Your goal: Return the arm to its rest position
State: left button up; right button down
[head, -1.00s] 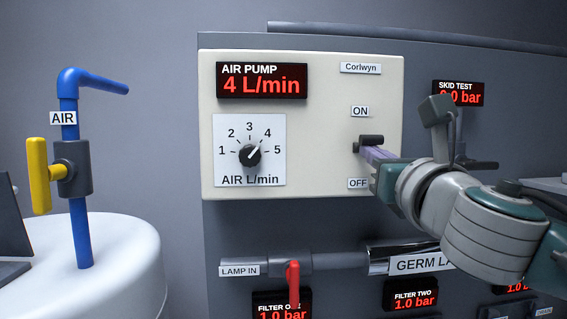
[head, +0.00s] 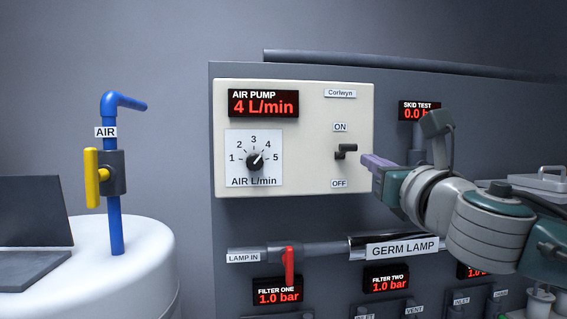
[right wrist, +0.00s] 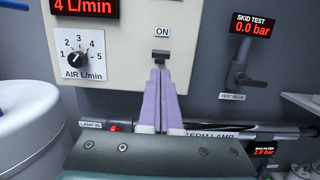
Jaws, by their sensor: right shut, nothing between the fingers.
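My right gripper (head: 370,161) is shut and empty, its purple fingers pointing left at the cream air pump panel (head: 310,100). In the head view its tips are a little right of the black ON/OFF switch (head: 346,151), with a small gap. In the right wrist view the shut fingers (right wrist: 160,75) point up the picture towards the switch (right wrist: 156,57). The pump display (head: 264,103) reads 4 L/min. The dial (head: 255,161) points near 4. My left gripper is not in view.
A germ lamp tube (head: 405,246) with a red-handled valve (head: 289,265) runs below the panel. The skid test display (head: 419,111) reads 0.0 bar. At left, a white drum (head: 150,250) carries a laptop (head: 35,225) and a blue air pipe (head: 115,225) with a yellow valve handle (head: 91,178).

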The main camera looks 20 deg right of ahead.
jog(key=s+a+f+m+g+p, duration=0.35)
jog(key=s+f+m, duration=0.3)
jog(key=m, duration=0.25)
jog(key=s+a+f+m+g+p, duration=0.25)
jog(key=s+f+m+g, duration=0.35)
jog(key=m, duration=0.3)
jog(key=s+a+f+m+g+y+p, duration=0.1)
jog(key=s+a+f+m+g+y, duration=0.1)
jog(key=s+m, duration=0.4)
jog(key=s+a+f+m+g+y+p, duration=0.1)
jog(key=s+a+m+g, duration=0.3)
jog(key=s, duration=1)
jog(key=a+m+y+p, duration=0.1)
jog(key=m, duration=0.2)
jog(key=shift+a+f+y, duration=0.15)
jog(key=shift+f+y, duration=0.15)
jog(key=shift+f, duration=0.1)
